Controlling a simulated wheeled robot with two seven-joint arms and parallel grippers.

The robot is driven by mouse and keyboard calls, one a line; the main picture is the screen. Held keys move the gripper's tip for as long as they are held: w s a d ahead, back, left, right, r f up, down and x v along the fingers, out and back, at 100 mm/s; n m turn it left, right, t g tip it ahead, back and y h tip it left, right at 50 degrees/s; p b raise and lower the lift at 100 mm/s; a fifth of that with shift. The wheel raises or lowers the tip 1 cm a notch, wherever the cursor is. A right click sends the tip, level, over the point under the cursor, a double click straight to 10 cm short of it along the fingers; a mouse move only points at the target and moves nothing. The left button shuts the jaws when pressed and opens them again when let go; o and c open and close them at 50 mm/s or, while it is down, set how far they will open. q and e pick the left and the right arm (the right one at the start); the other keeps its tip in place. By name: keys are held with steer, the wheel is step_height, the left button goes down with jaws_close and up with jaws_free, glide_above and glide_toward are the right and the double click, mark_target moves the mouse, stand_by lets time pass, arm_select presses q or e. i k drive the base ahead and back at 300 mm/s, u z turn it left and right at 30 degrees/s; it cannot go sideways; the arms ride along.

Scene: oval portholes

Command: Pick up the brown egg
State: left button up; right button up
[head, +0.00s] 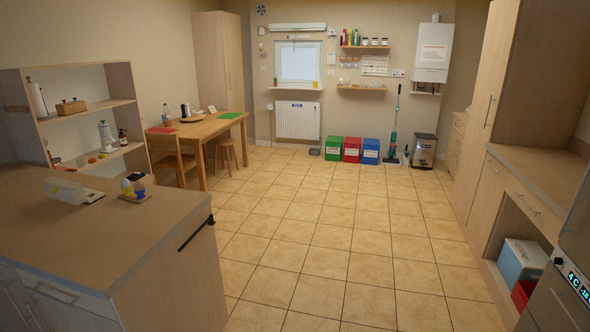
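A small brown egg (139,187) appears to sit in a blue cup on a small tray (146,198) on the left counter. Beside it on the same tray is a pale egg (125,184) in a yellow cup. A small object stands just behind them, too small to name. Neither of my grippers shows in the head view.
The left counter (60,235) holds a white container (68,190) left of the tray. An open shelf unit (95,107) stands behind it. A wooden table (212,125) with chairs is farther back. The tiled floor (335,235) is clear to the right.

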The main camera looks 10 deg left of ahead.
mark_target(138, 186)
steer(key=z, duration=0.3)
steer(key=i, duration=1.9)
steer(key=u, duration=0.45)
steer(key=i, duration=1.65)
steer(key=u, duration=1.65)
steer(key=i, duration=0.7)
steer(key=u, duration=0.6)
